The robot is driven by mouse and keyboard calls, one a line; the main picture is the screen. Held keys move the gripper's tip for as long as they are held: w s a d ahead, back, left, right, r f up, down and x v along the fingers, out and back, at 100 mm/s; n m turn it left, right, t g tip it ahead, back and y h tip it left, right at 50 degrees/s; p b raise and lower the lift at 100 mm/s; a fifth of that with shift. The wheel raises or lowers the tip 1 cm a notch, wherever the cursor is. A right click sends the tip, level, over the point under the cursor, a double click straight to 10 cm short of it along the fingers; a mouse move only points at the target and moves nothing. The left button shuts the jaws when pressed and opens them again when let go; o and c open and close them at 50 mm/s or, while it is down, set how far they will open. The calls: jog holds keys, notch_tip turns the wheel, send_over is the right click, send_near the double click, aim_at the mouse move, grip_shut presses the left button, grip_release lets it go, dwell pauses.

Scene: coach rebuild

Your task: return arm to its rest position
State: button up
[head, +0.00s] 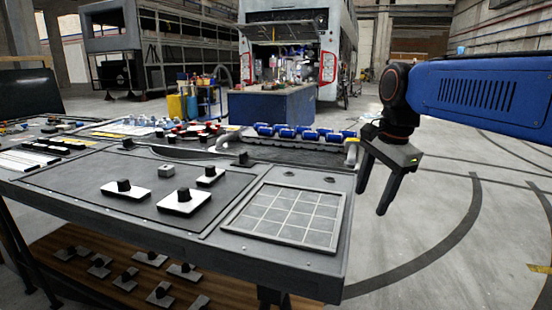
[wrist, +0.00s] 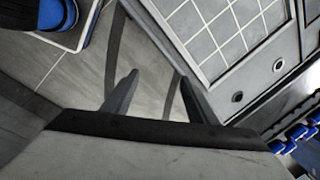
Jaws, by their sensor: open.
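My gripper (head: 375,191) hangs with its fingers down in the head view, off the right end of the grey workbench (head: 120,205). Its two dark fingers are apart, with nothing between them. In the wrist view the gripper (wrist: 158,92) points at the floor, with the grid tray (wrist: 225,35) at the upper right. My blue arm (head: 480,95) reaches in from the right edge of the head view. The grid tray also shows on the bench in the head view (head: 285,215), and its cells look empty.
Several white plates with black knobs (head: 183,201) stand on the bench, left of the tray. A row of blue cylinders (head: 295,131) lines the bench's back edge. A lower wooden shelf (head: 60,260) holds more knobbed parts. The floor (head: 440,220) right of the bench is clear.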

jog(key=s+d+f+n+t, duration=0.1)
jog(key=s+d+f+n, duration=0.2)
jog(key=s+f+n, duration=0.3)
jog(key=s+d+f+n+t+h, duration=0.1)
jog(key=s+d+f+n, duration=0.2)
jog(key=s+f+n, duration=0.4)
jog(key=s+f, duration=0.5)
jog(key=s, duration=0.1)
jog(key=shift+s+d+n+t, duration=0.2)
jog(key=shift+s+n+t, duration=0.1)
jog(key=shift+s, duration=0.1)
